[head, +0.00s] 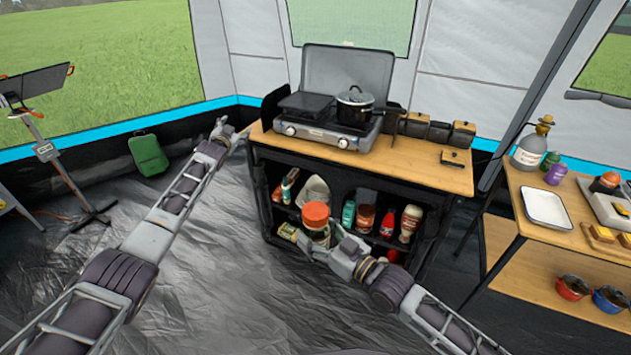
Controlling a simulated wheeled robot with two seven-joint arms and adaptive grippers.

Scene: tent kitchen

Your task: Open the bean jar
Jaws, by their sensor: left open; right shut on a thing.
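A jar with a wide orange lid (316,213) is upright in front of the black shelf unit's lower opening. It is likely the bean jar, but no label or contents can be read. The lid sits on top of it. My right gripper (316,243) is shut on this jar, low on its body, and partly hides it. My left gripper (222,129) is open and empty, raised to the left of the counter, well apart from the jar.
The wooden counter (418,168) holds a stove (328,128) with a black pot (355,105) and several dark canisters (440,131). Bottles and cans fill the shelf behind the jar. A side table with a white tray (545,207) stands at right. The floor at left is largely clear.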

